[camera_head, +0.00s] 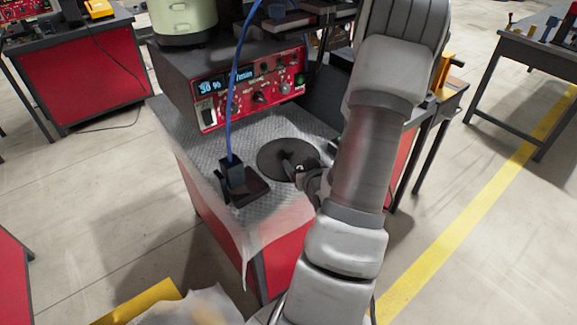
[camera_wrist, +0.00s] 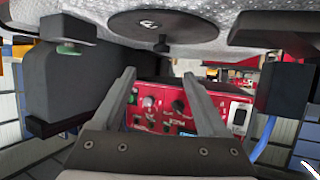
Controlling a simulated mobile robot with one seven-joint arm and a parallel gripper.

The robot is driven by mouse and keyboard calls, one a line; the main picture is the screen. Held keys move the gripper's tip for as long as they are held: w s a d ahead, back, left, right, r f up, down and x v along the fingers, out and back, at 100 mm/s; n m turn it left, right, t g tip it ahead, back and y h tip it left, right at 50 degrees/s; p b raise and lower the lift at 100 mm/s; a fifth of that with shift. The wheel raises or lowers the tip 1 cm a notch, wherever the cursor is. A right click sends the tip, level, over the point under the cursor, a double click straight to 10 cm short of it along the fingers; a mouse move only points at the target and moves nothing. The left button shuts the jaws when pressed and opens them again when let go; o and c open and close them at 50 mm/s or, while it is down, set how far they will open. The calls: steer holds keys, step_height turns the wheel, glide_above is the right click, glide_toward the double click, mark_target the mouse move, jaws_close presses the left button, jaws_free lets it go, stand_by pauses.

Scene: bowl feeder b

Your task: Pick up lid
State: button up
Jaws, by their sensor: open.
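The lid, a dark round disc (camera_head: 270,162), lies flat on the textured silver mat on the workbench. In the wrist view the lid (camera_wrist: 165,27) is at the top, with a pale mark on it and a small dark knob at its near edge. My gripper (camera_head: 294,165) is at the lid's right side in the head view and hides part of it. In the wrist view my gripper (camera_wrist: 160,74) has its two fingers spread with nothing between them, and the lid shows beyond the tips. I cannot tell whether a finger touches the lid.
A red control box (camera_head: 250,87) with a display stands behind the lid, with a pale green bowl (camera_head: 184,18) on top. A black stand (camera_head: 240,182) with a blue cable (camera_head: 232,100) is left of the lid.

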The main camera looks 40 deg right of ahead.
mark_target(290, 152)
steer(key=shift+w+f+b, duration=0.1)
steer(key=shift+f+b, duration=0.25)
steer(key=shift+b, duration=0.1)
steer(key=b+x, duration=0.2)
steer(key=b, duration=0.3)
steer(key=shift+w+d, duration=0.1)
steer(key=b+x, duration=0.1)
steer(key=x, duration=0.3)
steer(key=shift+w+d+r, duration=0.1)
steer(key=shift+w+d, duration=0.05)
steer(key=shift+w, duration=0.05)
steer(key=b+x, duration=0.1)
steer(key=x, duration=0.4)
steer(key=shift+w+f, duration=0.25)
steer(key=shift+w, duration=0.05)
jaws_close()
